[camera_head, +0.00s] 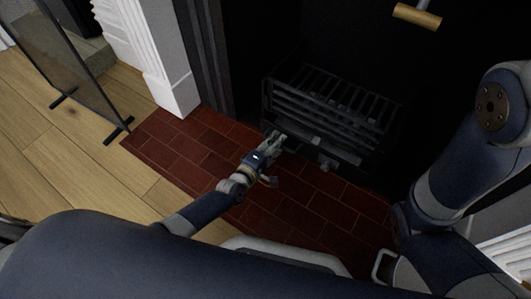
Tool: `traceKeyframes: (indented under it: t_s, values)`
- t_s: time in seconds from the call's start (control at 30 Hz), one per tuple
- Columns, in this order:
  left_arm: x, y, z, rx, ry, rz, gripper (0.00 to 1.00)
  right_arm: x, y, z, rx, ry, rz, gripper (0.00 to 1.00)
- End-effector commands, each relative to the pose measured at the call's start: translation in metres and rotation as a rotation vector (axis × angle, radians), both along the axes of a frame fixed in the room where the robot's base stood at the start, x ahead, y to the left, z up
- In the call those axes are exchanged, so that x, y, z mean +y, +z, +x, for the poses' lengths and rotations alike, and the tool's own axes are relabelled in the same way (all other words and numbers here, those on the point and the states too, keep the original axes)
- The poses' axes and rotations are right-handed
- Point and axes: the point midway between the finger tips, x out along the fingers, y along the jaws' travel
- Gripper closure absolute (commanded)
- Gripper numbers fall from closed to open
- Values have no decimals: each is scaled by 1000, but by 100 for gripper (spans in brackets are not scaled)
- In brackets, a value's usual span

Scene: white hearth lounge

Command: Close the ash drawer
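The dark iron fire grate (335,102) stands in the black fireplace opening. Under its bars is a dark low front, apparently the ash drawer (345,153), with a small grey knob-like piece (326,164) low on it. How far the drawer stands out is hard to tell in the dark. My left gripper (281,160) is over the brick hearth, by the left front corner of the grate. Its fingers look spread with nothing between them. Whether it touches the drawer front cannot be told. My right arm is at the right; its gripper is out of view.
The red brick hearth (300,208) spreads before the grate, with wood floor (60,170) to the left. A dark-framed screen (62,45) stands at the upper left, beside a white fireplace surround (165,60). A wooden handle (417,16) on a grey rod shows at the top.

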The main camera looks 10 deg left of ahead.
Motion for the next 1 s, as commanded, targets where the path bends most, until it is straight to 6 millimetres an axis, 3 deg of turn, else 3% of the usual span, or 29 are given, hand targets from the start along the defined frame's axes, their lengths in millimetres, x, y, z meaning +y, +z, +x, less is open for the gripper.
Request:
traceKeyframes:
  t_s: [0.5,0.7,1.0]
  values:
    - [31,19,-86,0,-1,2,69,0,0,-1,-4,-1,-3,60]
    - [36,23,-99,-2,-1,1,69,1,0,-2,-4,-1,-3,60]
    - [36,23,-100,-2,-1,1,69,1,0,-2,-5,-1,-3,60]
